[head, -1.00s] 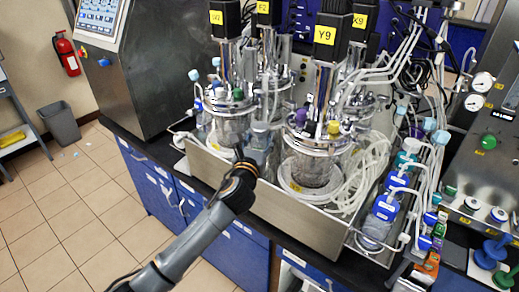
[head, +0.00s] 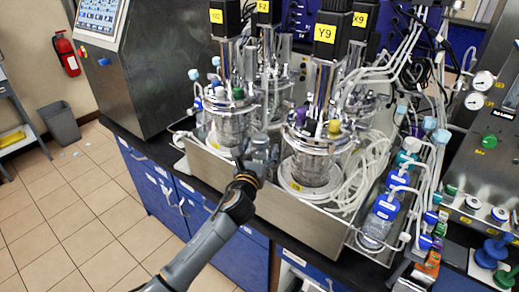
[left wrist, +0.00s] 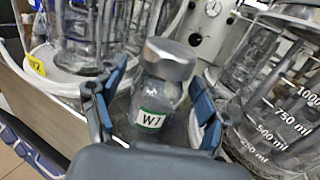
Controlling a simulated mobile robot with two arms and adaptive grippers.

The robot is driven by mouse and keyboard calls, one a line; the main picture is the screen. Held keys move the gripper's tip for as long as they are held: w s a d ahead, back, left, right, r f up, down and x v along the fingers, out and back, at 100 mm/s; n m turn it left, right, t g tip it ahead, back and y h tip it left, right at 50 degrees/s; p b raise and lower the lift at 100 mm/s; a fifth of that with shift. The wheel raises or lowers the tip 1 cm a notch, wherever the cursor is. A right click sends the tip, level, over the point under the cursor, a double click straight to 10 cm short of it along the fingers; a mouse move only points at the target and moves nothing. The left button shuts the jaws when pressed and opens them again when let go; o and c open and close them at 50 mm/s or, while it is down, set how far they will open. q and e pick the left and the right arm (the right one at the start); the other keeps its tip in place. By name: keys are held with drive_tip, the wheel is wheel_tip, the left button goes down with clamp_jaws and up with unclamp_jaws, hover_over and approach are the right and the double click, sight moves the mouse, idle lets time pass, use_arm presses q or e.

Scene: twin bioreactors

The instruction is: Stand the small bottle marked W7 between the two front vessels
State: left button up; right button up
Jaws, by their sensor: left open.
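The small bottle (left wrist: 158,92) has a grey metal cap and a white label reading W7. It stands between the left front vessel (head: 230,127) and the right front vessel (head: 312,165), the one under the Y9 tag. It also shows in the head view (head: 260,148), looking upright; its base is hidden. My left gripper (head: 243,160) is open at the front of the bottle. In the left wrist view, its blue-padded fingers are on either side of the bottle, with gaps visible. The graduated glass at the right of that view is close to the right finger. My right gripper is not in view.
The metal tray's front wall (head: 270,205) runs between my arm and the vessels. Coiled clear tubing (head: 365,170) lies right of the right vessel. Blue-capped bottles (head: 386,207) stand further right. Two more vessels are behind, under tall motors.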

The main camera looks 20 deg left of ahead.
use_arm(q)
drive_tip(key=shift+r, duration=0.2)
drive_tip(key=shift+s+f, duration=0.15)
drive_tip(key=shift+s, duration=0.15)
drive_tip(key=s+b, duration=0.1)
drive_tip(key=s, duration=1)
drive_tip(key=shift+s+d+b, duration=0.2)
drive_tip(key=shift+d+b, duration=0.2)
